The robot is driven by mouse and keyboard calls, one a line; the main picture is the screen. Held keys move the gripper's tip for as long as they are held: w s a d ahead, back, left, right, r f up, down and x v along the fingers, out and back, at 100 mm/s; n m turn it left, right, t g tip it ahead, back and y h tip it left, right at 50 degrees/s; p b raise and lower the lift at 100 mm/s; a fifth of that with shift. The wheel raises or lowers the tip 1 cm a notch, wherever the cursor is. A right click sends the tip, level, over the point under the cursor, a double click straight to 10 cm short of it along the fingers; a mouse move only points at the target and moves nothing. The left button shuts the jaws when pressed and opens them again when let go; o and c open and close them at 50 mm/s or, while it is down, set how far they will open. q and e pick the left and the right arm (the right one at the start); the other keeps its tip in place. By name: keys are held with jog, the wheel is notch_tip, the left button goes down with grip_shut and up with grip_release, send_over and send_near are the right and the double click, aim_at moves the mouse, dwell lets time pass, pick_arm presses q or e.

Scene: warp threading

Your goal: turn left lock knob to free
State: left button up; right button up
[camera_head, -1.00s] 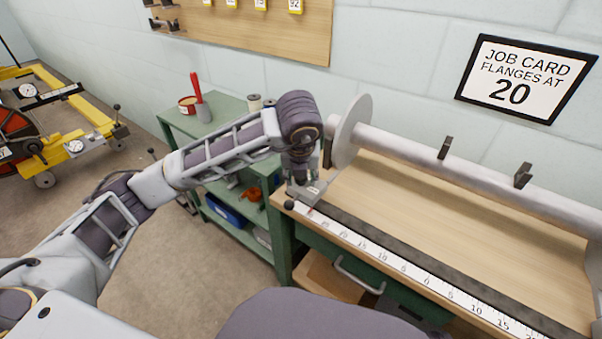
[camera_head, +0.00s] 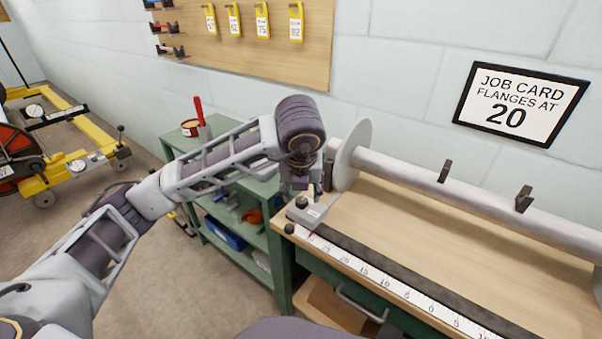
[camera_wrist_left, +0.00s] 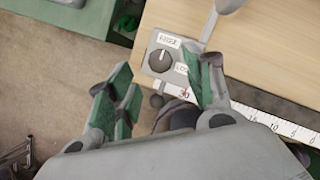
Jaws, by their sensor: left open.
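The left lock knob (camera_wrist_left: 160,60) is a dark round dial on a grey block (camera_wrist_left: 150,75) at the left end of the bench scale. A pale mark on the knob points up in the left wrist view, towards the upper label (camera_wrist_left: 168,40). A second label (camera_wrist_left: 182,69) sits to its lower right; both are hard to read. In the head view the block (camera_head: 312,213) is just below my left gripper (camera_head: 299,186). The left gripper, also in the wrist view (camera_wrist_left: 160,92), is open, its fingers apart on both sides below the knob, not gripping it. My right gripper is out of view.
A roller with a round flange (camera_head: 352,152) lies along the back of the bench (camera_head: 400,215). A ruler (camera_head: 370,281) runs along the front edge. A green shelf unit (camera_head: 262,228) stands to the left. The job card (camera_head: 520,103) on the wall reads 20.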

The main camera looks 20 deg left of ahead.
pick_arm(q)
jog(key=v, duration=0.7)
dwell(0.6)
dwell(0.4)
